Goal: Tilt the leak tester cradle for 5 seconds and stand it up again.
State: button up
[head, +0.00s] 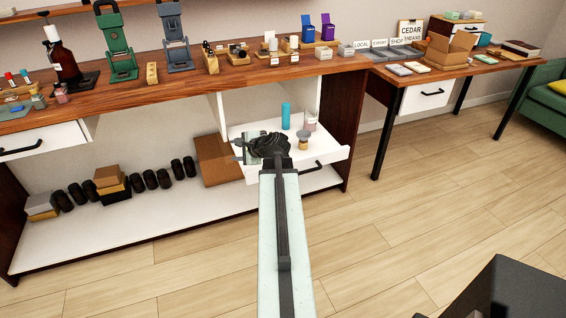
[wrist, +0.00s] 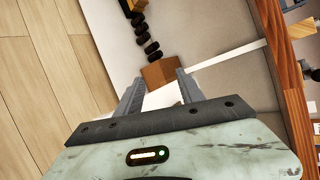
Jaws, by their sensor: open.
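I cannot tell for certain which thing is the leak tester cradle. A green upright stand (head: 117,45) and a grey upright stand (head: 173,37) are on the wooden bench at the back left, both standing upright. My gripper (wrist: 157,90) is open in the wrist view, with nothing between its fingers. In the head view, my dark wrist is over the pulled-out white drawer, below and to the right of the stands. The fingers are largely hidden there.
The open white drawer (head: 328,152) holds a blue cylinder (head: 286,116) and small jars. A brown box (head: 217,160) and several black rolls are on the lower shelf. A brown bottle (head: 64,62) stands on the bench (head: 130,95).

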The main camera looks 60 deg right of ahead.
jog(key=s+d+m+h+b, duration=0.1)
jog(key=s+d+m+h, duration=0.1)
jog(key=s+d+m, duration=0.1)
jog(key=s+d+f+m+h+b, duration=0.1)
jog(key=s+d+m+h, duration=0.1)
jog(key=s+d, duration=0.4)
jog(key=s+d+m+h+b, duration=0.1)
jog(key=s+d+m+b, duration=0.1)
jog(key=s+d, duration=0.3)
jog(key=shift+d+f+m+h, duration=0.15)
jog(key=shift+d+m+h, duration=0.05)
jog(key=shift+d+m, duration=0.3)
jog(key=shift+d+f+m+h, duration=0.15)
jog(key=shift+d+m+h, duration=0.05)
jog(key=shift+d+m, duration=0.25)
jog(key=shift+d+r, duration=0.1)
jog(key=b+x, duration=0.2)
jog(key=x, duration=0.6)
jog(key=shift+r, duration=0.15)
grip_shut()
jog(key=shift+a, duration=0.25)
